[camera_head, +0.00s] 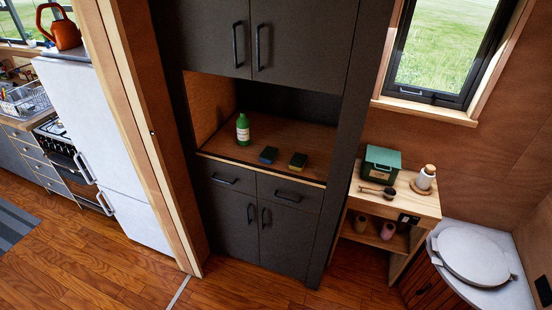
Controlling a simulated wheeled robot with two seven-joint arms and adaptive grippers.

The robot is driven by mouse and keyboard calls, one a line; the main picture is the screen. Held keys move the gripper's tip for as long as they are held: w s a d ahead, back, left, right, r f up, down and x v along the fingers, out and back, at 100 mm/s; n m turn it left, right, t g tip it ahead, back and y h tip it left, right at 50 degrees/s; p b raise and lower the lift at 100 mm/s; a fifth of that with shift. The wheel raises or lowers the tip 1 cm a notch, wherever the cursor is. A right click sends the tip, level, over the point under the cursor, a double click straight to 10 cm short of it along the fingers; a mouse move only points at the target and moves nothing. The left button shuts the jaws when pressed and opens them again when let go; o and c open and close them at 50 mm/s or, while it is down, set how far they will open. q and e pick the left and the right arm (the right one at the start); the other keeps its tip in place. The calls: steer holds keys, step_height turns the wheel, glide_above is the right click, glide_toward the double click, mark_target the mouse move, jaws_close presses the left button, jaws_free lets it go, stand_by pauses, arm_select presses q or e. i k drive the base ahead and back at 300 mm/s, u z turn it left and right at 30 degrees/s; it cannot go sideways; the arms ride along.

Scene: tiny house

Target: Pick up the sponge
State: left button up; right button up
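Neither of my grippers is in view.
Dark cabinet doors (270,35) hang above the niche; drawers and doors are below, all shut. To the right, a wooden stand (412,202) holds a green box (381,165). A white fridge (115,150) stands left. The wooden floor (90,265) in front is clear.

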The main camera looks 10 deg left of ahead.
mark_target(298, 162)
steer(key=u, duration=0.5)
steer(key=i, duration=0.8)
steer(key=u, duration=0.3)
